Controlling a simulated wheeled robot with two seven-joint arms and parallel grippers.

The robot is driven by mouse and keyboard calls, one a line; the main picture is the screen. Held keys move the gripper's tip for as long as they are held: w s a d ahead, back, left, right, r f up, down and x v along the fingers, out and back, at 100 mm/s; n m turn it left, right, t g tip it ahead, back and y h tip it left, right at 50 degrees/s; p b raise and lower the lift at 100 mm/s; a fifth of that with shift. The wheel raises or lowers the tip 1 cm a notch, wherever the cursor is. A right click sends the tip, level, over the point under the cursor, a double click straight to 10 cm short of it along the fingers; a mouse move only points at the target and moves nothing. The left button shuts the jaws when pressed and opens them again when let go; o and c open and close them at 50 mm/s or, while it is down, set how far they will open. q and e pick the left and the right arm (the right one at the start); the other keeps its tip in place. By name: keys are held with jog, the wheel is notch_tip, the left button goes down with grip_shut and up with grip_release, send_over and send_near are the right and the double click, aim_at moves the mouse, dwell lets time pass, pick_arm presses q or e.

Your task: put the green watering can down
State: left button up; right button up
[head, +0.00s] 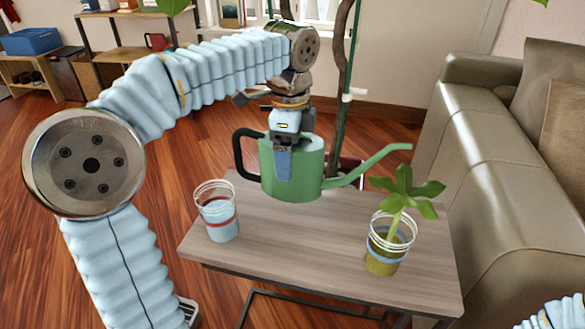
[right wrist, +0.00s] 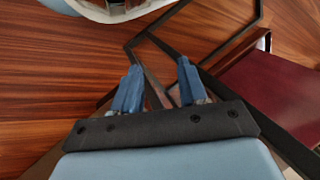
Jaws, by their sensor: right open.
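The green watering can (head: 305,170), with a black handle on the left and a spout to the right, is upright at the back of the small wooden table (head: 300,245). I cannot tell whether its base touches the tabletop. My left gripper (head: 284,158) comes down from above, with one blue finger against the front of the can's wall. The other finger is hidden, and the gripper appears shut on the can. My right gripper (right wrist: 158,82) is open and empty in the right wrist view, over the floor and dark metal bars.
A clear cup with a red band (head: 218,212) stands at the table's left. A cup with a leafy cutting (head: 388,245) stands at the right, below the spout. The front middle of the table is bare. A leather sofa (head: 470,150) flanks the right side.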

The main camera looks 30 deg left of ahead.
pick_arm(q)
jog(key=shift+w+a+f, duration=0.15)
jog(key=shift+w+f, duration=0.35)
jog(key=shift+f, duration=0.1)
jog(key=f, duration=0.3)
jog(key=shift+w+a+f, duration=0.15)
jog(key=shift+w, duration=0.25)
jog(key=shift+f, duration=0.35)
jog(key=shift+f+b, duration=0.1)
jog(key=shift+b, duration=0.2)
jog(key=o, duration=0.9)
jog(key=shift+f, duration=0.1)
notch_tip(320, 180, up, 12)
jog(key=shift+r+p, duration=0.2)
jog(key=shift+p, duration=1.05)
